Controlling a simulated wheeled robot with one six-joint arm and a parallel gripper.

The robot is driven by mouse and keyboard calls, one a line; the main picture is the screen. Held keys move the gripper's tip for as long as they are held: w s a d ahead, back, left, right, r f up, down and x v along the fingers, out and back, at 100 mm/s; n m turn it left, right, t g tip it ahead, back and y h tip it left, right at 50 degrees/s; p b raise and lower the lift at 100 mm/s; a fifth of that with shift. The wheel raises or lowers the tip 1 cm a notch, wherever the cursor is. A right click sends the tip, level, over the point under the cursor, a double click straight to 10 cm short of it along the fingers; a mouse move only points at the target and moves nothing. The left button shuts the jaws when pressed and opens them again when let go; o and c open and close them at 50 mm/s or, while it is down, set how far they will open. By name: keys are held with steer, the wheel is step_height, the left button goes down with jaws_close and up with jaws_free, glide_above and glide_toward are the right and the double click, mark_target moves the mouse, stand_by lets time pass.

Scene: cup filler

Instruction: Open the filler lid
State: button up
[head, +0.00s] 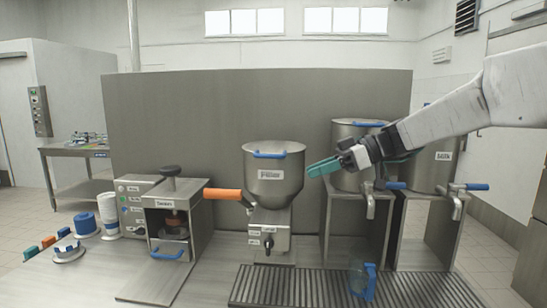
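The filler (273,180) is a steel hopper labelled "Filler" in the middle of the head view. Its flat lid (290,147) lies over the top and appears closed. A blue handle (270,155) sits at the lid's front edge. My gripper (312,170) has teal fingers and is just right of the hopper, a little lower than the lid handle, pointing left. No contact with the handle shows. The fingers overlap in this view, so I cannot tell whether they are apart.
An orange handle (222,194) sticks out left of the filler. A steel pot (344,132) with a blue-handled lid stands behind my gripper. A clear jug with a blue handle (370,280) stands on the drain grate (300,288). A sealer unit (172,222) stands at left.

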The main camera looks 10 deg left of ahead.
mark_target(274, 156)
steer(key=a+r+y, duration=0.1)
steer(key=a, duration=0.2)
steer(key=a+m+y, duration=0.1)
steer(key=a+y, duration=0.1)
steer(key=a, duration=0.2)
steer(key=a+r+t+y, duration=0.1)
steer(key=a, duration=0.2)
steer(key=shift+w+a+r+m, duration=0.2)
steer(key=shift+a+r+m, duration=0.1)
steer(key=shift+a, duration=0.1)
jaws_close()
